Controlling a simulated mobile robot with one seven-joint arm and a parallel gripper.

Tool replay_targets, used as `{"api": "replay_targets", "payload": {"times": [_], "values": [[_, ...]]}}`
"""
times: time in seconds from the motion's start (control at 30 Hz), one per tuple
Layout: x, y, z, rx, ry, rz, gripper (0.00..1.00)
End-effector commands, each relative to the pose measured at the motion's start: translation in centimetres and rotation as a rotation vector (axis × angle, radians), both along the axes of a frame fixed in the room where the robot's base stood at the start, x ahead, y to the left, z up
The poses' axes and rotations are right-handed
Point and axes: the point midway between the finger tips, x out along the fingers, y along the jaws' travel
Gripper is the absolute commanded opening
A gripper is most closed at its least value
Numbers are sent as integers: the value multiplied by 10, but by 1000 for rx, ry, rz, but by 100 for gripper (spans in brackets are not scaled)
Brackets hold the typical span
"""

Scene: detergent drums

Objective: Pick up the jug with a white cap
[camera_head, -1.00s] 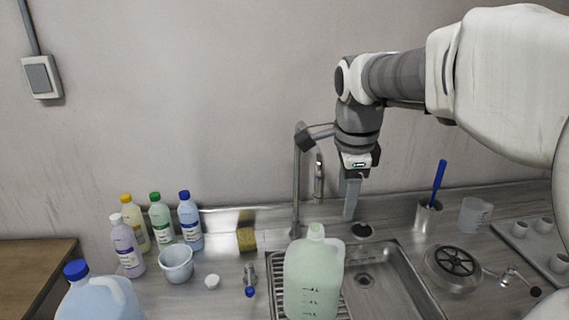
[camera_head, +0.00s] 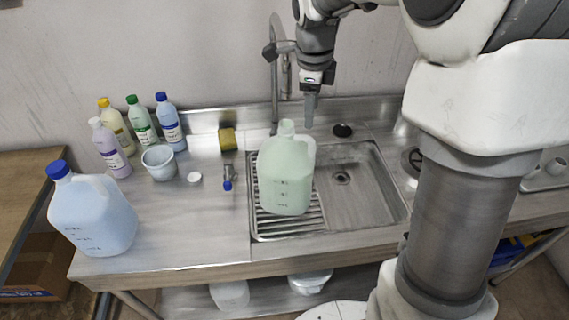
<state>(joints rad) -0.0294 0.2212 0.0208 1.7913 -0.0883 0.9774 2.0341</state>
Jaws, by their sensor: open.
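A pale green translucent jug (camera_head: 286,178) stands upright on the ribbed drainer at the left of the sink. Its cap (camera_head: 286,127) looks whitish green. A light blue jug (camera_head: 92,215) with a dark blue cap stands at the counter's left front. My gripper (camera_head: 309,112) points down behind and slightly right of the green jug's cap, apart from it. It is open and empty, seen side-on, so the gap between its fingers is hard to see.
Several small bottles (camera_head: 139,122), a small bucket (camera_head: 160,162), a loose white cap (camera_head: 195,177) and a sponge (camera_head: 227,139) stand left of the sink. A faucet (camera_head: 275,75) rises behind the jug. The sink basin (camera_head: 365,195) is clear on the right.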

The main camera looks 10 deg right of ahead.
Motion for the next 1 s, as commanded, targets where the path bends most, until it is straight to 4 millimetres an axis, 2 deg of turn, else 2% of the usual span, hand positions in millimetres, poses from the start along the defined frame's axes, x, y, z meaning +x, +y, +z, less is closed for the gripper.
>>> {"api": "replay_targets", "payload": {"times": [0.1, 0.2, 0.43, 0.7, 1.0], "values": [[3, -2, -24, 0, 5, 0, 61], [6, -2, -37, 0, 2, -1, 61], [8, -3, -52, 1, 1, -1, 61], [14, -3, -90, 0, 3, 0, 61], [16, -4, -97, 0, -1, 1, 61]]}}
